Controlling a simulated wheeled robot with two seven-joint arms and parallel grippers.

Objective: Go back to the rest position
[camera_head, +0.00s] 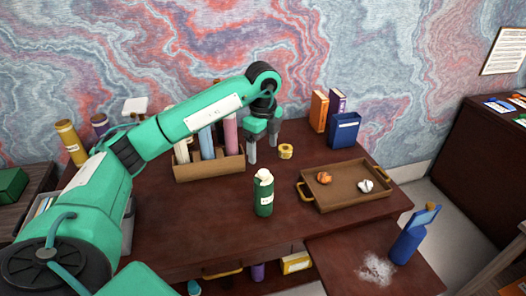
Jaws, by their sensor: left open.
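My left arm comes in from the left and reaches over the dark brown desk (190,228). My left gripper (263,158) is open and empty, pointing down, at the right end of a wooden box (208,171) that holds several upright tubes. A small yellow roll (286,151) lies just right of its fingers, and I see a gap between them. My right gripper does not show.
A green bottle (264,196) stands in front of the gripper. To the right is a tray (335,198) with an orange and a white item. Books (319,111) and a blue box (344,130) stand behind. A blue bottle (407,243) stands on a lower surface.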

